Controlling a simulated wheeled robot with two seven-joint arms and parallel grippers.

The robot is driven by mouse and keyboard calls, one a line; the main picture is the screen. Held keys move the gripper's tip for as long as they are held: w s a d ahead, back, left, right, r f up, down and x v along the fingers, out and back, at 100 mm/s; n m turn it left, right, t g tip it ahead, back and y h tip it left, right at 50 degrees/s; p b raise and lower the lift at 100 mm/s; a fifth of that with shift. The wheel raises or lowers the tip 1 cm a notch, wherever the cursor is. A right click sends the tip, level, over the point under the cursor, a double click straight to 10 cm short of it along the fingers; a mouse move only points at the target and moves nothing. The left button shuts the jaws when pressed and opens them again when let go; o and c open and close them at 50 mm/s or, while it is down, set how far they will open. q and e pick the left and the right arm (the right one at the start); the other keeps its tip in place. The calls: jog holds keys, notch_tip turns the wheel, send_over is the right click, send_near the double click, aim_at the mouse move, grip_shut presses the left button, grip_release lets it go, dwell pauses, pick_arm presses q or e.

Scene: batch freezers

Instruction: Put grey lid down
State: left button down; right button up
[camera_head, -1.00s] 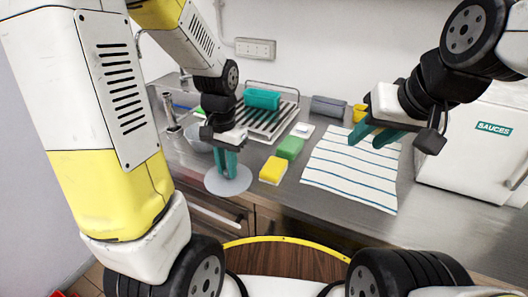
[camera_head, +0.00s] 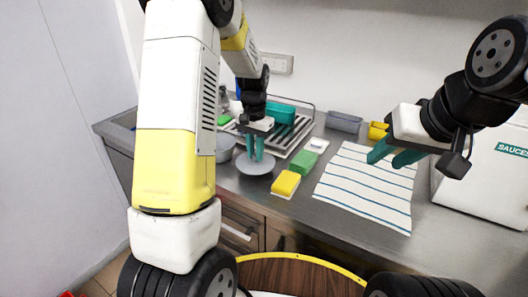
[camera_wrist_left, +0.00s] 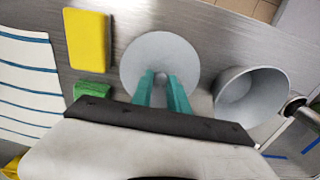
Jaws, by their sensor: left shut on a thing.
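The grey lid (camera_head: 256,168) is a flat round disc. My left gripper (camera_head: 255,150) is shut on its middle from above. In the left wrist view the lid (camera_wrist_left: 160,50) spreads out beyond the two teal fingers (camera_wrist_left: 162,85). The lid is over the steel counter, left of the yellow sponge and just in front of the grey bowl (camera_head: 225,148). I cannot tell whether its underside touches the counter. My right gripper (camera_head: 394,155) is open and empty above the striped towel.
A yellow sponge (camera_head: 286,184) and a green sponge (camera_head: 303,163) lie right of the lid. The striped towel (camera_head: 365,190) covers the counter further right. A dish rack (camera_head: 297,133) stands behind. A white sauces box (camera_head: 480,175) is at the right.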

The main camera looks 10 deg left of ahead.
aim_at(255, 155)
pick_arm(q)
jog(key=shift+s+f, duration=0.1)
jog(key=shift+f, duration=1.65)
jog(key=c, duration=1.3)
grip_release()
jog(key=shift+f, duration=0.1)
notch_tip(255, 155, up, 11)
jog(key=s+r+n+t+h, duration=0.1)
jog(key=s+r+n+t, duration=0.15)
jog(key=s+r, duration=0.9)
jog(key=s+t, duration=0.1)
jog(key=s, duration=0.3)
jog(key=s+d+t, duration=0.1)
jog(key=s, duration=0.3)
jog(key=s+d+n+t+h, duration=0.1)
jog(key=s, duration=0.3)
jog(key=shift+s+d+r+t, duration=0.1)
jog(key=shift+s+r+t, duration=0.05)
jog(key=shift+s+t, duration=0.25)
